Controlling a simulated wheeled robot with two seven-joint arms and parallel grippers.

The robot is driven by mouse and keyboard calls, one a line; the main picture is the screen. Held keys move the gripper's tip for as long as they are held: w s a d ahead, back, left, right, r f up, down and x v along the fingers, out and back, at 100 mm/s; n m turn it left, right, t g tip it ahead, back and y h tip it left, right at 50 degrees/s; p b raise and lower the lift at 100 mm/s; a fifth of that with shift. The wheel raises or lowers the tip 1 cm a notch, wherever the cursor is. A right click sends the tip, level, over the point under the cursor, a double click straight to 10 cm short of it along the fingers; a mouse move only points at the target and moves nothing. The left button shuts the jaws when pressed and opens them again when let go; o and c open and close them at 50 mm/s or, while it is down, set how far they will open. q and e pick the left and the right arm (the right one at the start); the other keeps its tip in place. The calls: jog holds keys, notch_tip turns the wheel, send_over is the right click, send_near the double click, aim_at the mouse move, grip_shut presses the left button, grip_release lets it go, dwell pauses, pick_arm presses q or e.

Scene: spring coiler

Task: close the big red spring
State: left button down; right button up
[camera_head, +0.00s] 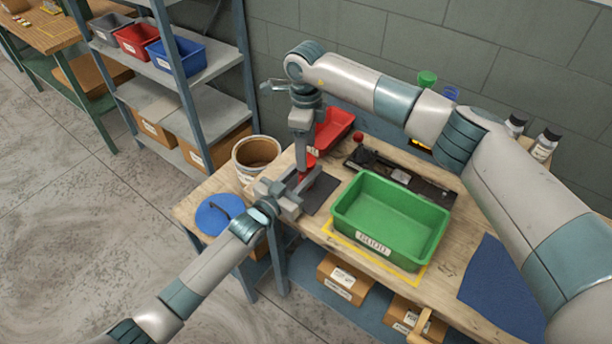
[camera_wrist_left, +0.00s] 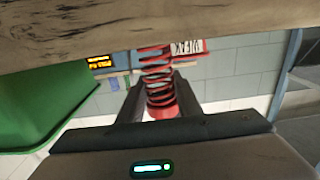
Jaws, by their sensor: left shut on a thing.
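The big red spring (camera_head: 310,169) stands upright near the left part of the workbench, beside a dark mat. In the left wrist view its open coils (camera_wrist_left: 157,75) and a solid red end (camera_wrist_left: 164,112) show between the two dark fingers. My left gripper (camera_head: 301,184) reaches in from the lower left and is shut on the spring. My right gripper (camera_head: 303,163) points down from above, right at the spring. Its fingertips are too small and overlapped to tell open from shut.
A green bin (camera_head: 374,243) stands right of the spring, inside yellow tape. A red bin (camera_head: 333,127) and a dark machine with a red knob (camera_head: 358,137) are behind. A round tub (camera_head: 256,152) and blue disc (camera_head: 215,219) lie left. A blue mat (camera_head: 500,288) lies right.

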notch_tip(320, 180, up, 9)
jog(key=shift+f, duration=0.15)
dwell(0.4)
pick_arm(q)
jog(key=c, duration=1.2)
grip_release()
jog(key=shift+s, duration=0.1)
pick_arm(e)
notch_tip(320, 180, down, 4)
jog(key=b, duration=0.4)
jog(key=shift+f, duration=0.2)
pick_arm(q)
jog(key=v, duration=1.7)
jog(key=shift+s+a, duration=0.1)
pick_arm(e)
jog(key=shift+f, duration=0.1)
